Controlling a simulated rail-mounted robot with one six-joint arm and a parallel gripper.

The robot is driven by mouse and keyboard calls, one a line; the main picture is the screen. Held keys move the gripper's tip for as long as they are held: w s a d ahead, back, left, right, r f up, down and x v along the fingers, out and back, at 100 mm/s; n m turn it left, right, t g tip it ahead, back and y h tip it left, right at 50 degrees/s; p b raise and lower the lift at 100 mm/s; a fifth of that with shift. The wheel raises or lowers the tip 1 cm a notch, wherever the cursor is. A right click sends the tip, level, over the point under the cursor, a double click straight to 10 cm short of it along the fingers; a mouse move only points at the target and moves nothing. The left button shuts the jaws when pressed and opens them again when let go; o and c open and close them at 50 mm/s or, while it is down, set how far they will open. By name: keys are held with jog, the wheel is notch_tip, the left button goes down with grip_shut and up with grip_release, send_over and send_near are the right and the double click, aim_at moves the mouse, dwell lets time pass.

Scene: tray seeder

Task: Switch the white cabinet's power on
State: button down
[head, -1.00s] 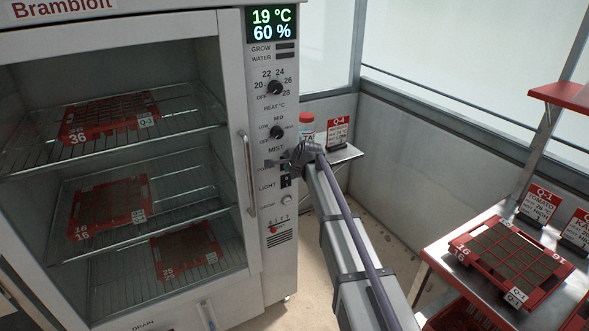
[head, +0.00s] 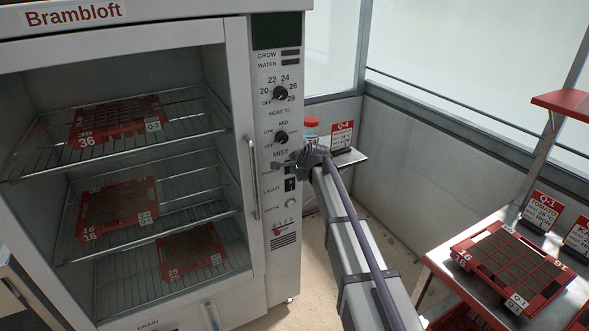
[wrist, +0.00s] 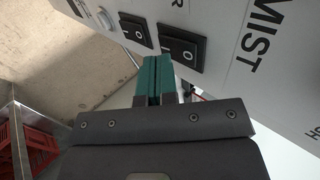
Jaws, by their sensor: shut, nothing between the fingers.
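The white cabinet (head: 238,70) stands at the left, its control panel on its right side. The display (head: 277,32) at the panel's top is dark. In the wrist view the black power rocker switch (wrist: 181,46) is below the MIST label, with an O mark showing. The light rocker (wrist: 137,30) is beside it; it also shows in the head view (head: 290,185). My gripper (wrist: 155,68) is shut and empty, its teal fingertips at or very near the power rocker's edge; I cannot tell if they touch. In the head view my gripper (head: 288,166) partly hides the power switch.
Heat and mist knobs (head: 280,93) sit above the switches, and a vertical door handle (head: 253,180) is to their left. A small shelf (head: 352,161) with a red-capped bottle is behind my arm. A bench with a red seed tray (head: 468,263) stands at the right.

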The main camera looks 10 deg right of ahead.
jog(key=p+v, duration=0.7)
jog(key=v, duration=0.5)
jog(key=shift+s+f, duration=0.35)
jog(key=shift+f, duration=0.05)
jog(key=shift+d, duration=0.15)
jog(key=b+x, duration=0.8)
jog(key=x, duration=0.6)
jog(key=shift+w+r, duration=0.3)
jog(key=shift+w, duration=0.05)
